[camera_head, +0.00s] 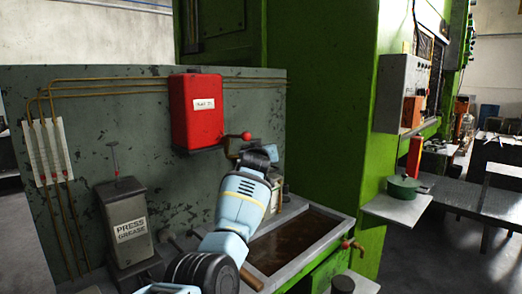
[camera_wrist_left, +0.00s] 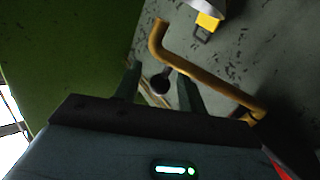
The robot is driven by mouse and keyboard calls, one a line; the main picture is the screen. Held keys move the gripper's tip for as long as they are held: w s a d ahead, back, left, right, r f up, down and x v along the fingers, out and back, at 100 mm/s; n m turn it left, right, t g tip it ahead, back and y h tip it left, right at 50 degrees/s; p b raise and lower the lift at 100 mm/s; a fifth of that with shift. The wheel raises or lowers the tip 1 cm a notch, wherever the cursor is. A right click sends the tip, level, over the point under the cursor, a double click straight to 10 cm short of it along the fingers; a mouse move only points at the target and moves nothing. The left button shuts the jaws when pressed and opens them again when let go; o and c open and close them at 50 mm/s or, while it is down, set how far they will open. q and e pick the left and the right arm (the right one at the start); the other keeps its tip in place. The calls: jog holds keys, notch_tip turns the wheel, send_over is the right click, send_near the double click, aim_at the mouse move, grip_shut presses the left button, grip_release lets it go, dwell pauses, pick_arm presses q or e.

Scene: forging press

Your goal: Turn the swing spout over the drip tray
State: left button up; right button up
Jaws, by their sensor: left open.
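A bent brass pipe (camera_wrist_left: 215,85), which looks like the swing spout, crosses the left wrist view from upper centre to lower right. Its short bent end is at the upper left. My left gripper (camera_wrist_left: 160,75) is open, with its fingertips close to the pipe near the bend; I cannot tell whether they touch. A dark ball on a thin rod (camera_wrist_left: 160,84) shows between the fingers. In the head view my left gripper (camera_head: 248,150) is below the red knob (camera_head: 246,135) and hides the spout. The drip tray (camera_head: 337,232) holds brown liquid, right of my arm. My right gripper is out of view.
A red box (camera_head: 195,110) hangs on the green panel (camera_head: 120,90) with brass pipes. A press grease can (camera_head: 127,225) stands at left. A green pot (camera_head: 405,187) sits on a shelf at right. A brass tap (camera_head: 352,246) juts from the tray's right side.

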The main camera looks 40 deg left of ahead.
pick_arm(q)
jog(key=shift+s+d, duration=0.1)
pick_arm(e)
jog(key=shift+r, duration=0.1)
pick_arm(q)
jog(key=p+v, duration=0.2)
jog(key=v, duration=0.5)
jog(key=shift+s, duration=0.2)
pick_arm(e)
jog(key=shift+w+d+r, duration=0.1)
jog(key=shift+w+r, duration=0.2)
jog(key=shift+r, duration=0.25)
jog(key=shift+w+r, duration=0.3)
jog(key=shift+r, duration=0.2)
pick_arm(q)
jog(key=shift+d, duration=0.15)
jog(key=shift+c, duration=0.3)
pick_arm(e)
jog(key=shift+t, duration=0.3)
